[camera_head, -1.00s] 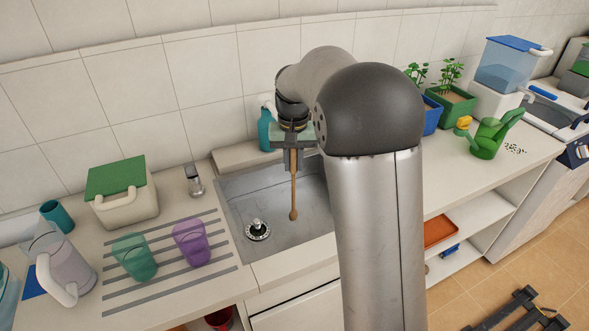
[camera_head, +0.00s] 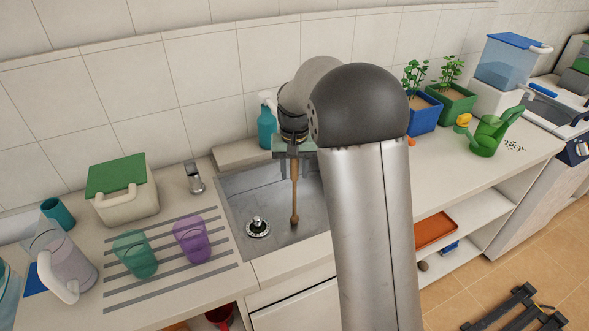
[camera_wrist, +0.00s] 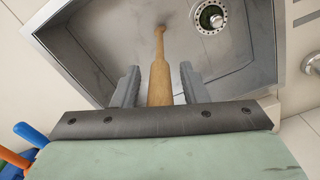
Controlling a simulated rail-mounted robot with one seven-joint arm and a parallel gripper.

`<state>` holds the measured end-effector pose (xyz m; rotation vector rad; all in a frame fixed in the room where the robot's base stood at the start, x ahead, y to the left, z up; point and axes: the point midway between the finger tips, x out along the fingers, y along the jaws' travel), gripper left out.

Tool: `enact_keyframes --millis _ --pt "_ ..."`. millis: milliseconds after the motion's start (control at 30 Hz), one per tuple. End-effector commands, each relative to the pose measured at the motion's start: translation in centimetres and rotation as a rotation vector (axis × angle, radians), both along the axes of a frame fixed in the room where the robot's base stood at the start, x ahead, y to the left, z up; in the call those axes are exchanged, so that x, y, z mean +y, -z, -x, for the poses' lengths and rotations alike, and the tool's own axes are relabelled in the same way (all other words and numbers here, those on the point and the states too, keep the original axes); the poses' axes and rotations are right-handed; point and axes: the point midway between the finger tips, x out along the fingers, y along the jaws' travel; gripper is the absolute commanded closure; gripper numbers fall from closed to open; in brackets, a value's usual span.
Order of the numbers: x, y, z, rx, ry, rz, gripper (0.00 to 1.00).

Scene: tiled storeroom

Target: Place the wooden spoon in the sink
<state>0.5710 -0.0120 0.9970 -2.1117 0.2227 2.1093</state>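The wooden spoon (camera_head: 294,195) points down from my gripper (camera_head: 293,153), over the metal sink (camera_head: 245,190). My arm hides the sink's right side in the head view.
The tap (camera_head: 194,177) stands at the sink's left back. A teal spray bottle (camera_head: 266,128) is behind my gripper. Left are a purple cup (camera_head: 191,239), a green cup (camera_head: 135,254), a pitcher (camera_head: 66,265) and a green-lidded box (camera_head: 122,190). Planters (camera_head: 455,104) stand right.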

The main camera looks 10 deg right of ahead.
Motion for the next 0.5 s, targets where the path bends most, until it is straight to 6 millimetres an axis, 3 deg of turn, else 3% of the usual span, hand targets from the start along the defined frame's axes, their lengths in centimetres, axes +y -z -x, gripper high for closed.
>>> enact_keyframes --millis 267,500 --pt "0.0 -1.2 -0.1 -0.003 0.0 0.0 0.6" --pt "0.0 -6.0 -0.1 -0.004 0.0 0.0 0.6"
